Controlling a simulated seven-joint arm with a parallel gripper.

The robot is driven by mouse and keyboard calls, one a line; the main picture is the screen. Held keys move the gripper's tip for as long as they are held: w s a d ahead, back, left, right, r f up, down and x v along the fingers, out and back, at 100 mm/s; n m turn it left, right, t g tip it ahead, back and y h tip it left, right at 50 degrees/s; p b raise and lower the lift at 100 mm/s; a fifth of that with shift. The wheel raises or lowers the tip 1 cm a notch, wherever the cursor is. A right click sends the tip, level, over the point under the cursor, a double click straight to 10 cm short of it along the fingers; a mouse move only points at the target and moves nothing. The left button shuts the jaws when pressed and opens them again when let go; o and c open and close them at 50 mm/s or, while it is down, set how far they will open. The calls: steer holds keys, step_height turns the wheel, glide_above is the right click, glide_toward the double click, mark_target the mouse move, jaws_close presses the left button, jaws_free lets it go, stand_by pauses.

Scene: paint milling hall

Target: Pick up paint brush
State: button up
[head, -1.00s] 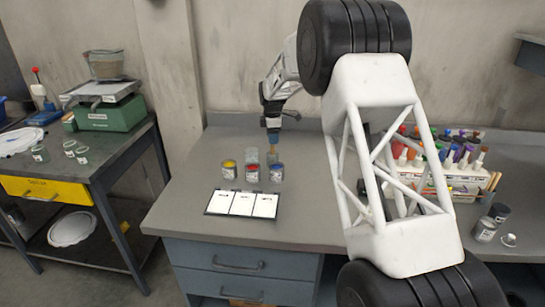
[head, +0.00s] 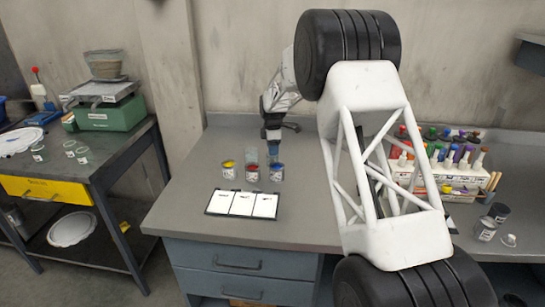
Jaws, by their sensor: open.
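My gripper (head: 272,137) is open, fingers down, low over the back of the bench, behind the paint cups. No paint brush shows clearly; a small bluish thing (head: 273,150) is right under the fingertips, too small to identify. A clear glass jar (head: 252,150) stands behind the red cup. What is between the fingers is hidden.
A board with three white cards (head: 243,204) lies in front of the cups. At right, a white rack of colourful bottles (head: 460,172), wooden sticks (head: 491,183) and small jars (head: 486,229) stand on the bench. My arm covers the middle right. A side table (head: 95,160) stands left.

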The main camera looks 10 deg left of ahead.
stand_by(0.3)
jaws_close()
stand_by(0.3)
steer(key=shift+r, duration=5)
steer(key=shift+a, duration=0.1)
steer(key=s+a, duration=0.4)
steer(key=a, duration=0.4)
steer(key=s+a+r, duration=0.1)
steer(key=s+a, duration=0.4)
steer(key=a, duration=0.3)
steer(key=shift+r, duration=0.2)
steer(key=shift+s, duration=0.1)
